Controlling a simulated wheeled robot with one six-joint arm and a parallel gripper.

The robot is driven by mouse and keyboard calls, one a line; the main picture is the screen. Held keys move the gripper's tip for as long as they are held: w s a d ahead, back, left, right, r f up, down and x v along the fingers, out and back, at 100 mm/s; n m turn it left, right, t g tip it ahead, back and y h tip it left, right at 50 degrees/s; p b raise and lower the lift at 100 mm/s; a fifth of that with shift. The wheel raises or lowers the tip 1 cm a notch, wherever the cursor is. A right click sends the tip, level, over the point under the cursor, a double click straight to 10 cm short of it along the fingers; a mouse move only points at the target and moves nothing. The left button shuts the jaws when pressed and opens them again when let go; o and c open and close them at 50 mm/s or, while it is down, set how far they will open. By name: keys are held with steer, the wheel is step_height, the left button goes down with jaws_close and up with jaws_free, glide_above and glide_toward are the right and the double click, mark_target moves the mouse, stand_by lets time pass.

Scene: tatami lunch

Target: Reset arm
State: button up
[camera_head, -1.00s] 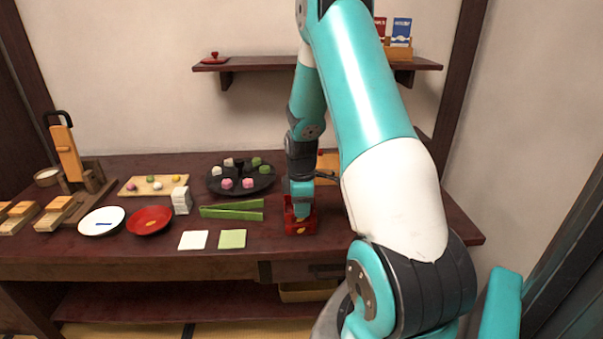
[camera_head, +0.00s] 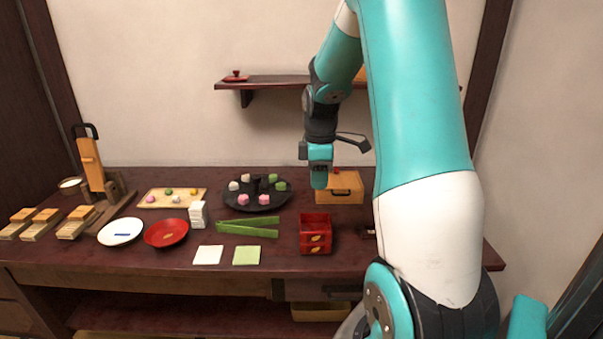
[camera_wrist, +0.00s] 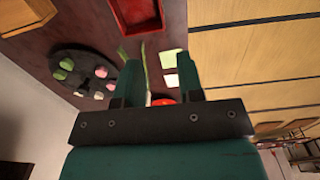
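My gripper (camera_head: 319,180) hangs above the dark table, behind and above the red box (camera_head: 316,236), clear of it. In the wrist view my gripper (camera_wrist: 158,72) has its two teal fingers apart with nothing held between them. The red box has gold leaf marks on its front and looks like two stacked tiers with an open top. It also shows in the wrist view (camera_wrist: 137,14), beyond the fingertips.
A wooden box (camera_head: 340,190) stands behind the red box. Left of it are green strips (camera_head: 247,228), a black round tray (camera_head: 240,199) with sweets, a red dish (camera_head: 166,233) and a white plate (camera_head: 120,232). A shelf (camera_head: 275,83) is on the wall.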

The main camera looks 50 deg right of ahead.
steer(key=a+r+t+y+p, duration=0.1)
steer(key=a+r, duration=0.3)
steer(key=a, duration=0.6)
steer(key=a+r+p, duration=0.1)
steer(key=a+r, duration=0.2)
steer(key=a, duration=0.6)
steer(key=s+a+r+y+p, duration=0.1)
steer(key=s+a+r, duration=0.1)
steer(key=s+a, duration=0.5)
steer(key=s+a+r+m+g+y+p, duration=0.1)
steer(key=s+a+r+y, duration=0.1)
steer(key=s+a, duration=0.6)
steer(key=a+r, duration=0.1)
steer(key=a, duration=0.3)
steer(key=shift+a+r, duration=0.15)
steer(key=shift+a, duration=0.1)
